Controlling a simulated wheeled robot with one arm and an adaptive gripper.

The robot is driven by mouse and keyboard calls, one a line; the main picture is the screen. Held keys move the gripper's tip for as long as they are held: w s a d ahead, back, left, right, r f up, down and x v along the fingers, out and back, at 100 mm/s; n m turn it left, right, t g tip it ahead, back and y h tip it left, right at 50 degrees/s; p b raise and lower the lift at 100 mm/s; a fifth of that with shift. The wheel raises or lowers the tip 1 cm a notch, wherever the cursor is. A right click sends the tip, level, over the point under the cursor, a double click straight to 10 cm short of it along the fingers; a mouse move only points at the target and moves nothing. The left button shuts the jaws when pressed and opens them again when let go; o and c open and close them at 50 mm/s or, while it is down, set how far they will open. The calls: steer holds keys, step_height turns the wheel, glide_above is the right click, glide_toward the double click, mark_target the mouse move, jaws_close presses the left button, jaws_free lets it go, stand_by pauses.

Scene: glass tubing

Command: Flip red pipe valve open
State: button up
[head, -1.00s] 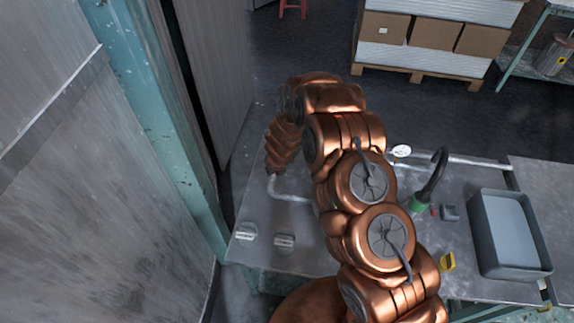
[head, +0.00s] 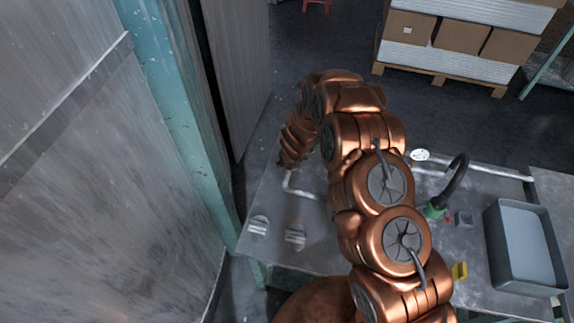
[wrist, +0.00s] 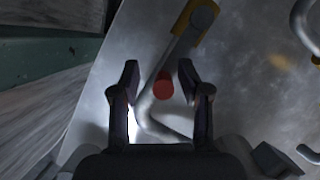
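In the wrist view, my gripper (wrist: 158,67) is open, with its two dark fingers spread apart. A red round piece (wrist: 163,86), which looks like the red valve, shows between the fingers, close to a bent grey pipe (wrist: 146,112). No finger visibly touches the red piece, and I cannot tell its depth below the fingertips. A yellow-brown fitting (wrist: 199,14) is at the pipe's top end. In the head view, the pipe (head: 300,193) runs along the table's left part. My copper arm hides the gripper's fingers and the red piece there.
The metal table (head: 330,255) also holds a white-faced gauge (head: 420,155), a green fitting (head: 434,210) with a black hose, a yellow piece (head: 460,270) and a grey tray (head: 524,246). Two small fixtures (head: 258,227) (head: 295,239) sit front left. A teal post (head: 180,110) stands left.

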steer(key=shift+d, duration=0.1)
stand_by(0.3)
steer(key=v, duration=1.1)
steer(key=shift+r, duration=0.4)
steer(key=shift+s+d, duration=0.1)
steer(key=shift+s, duration=0.05)
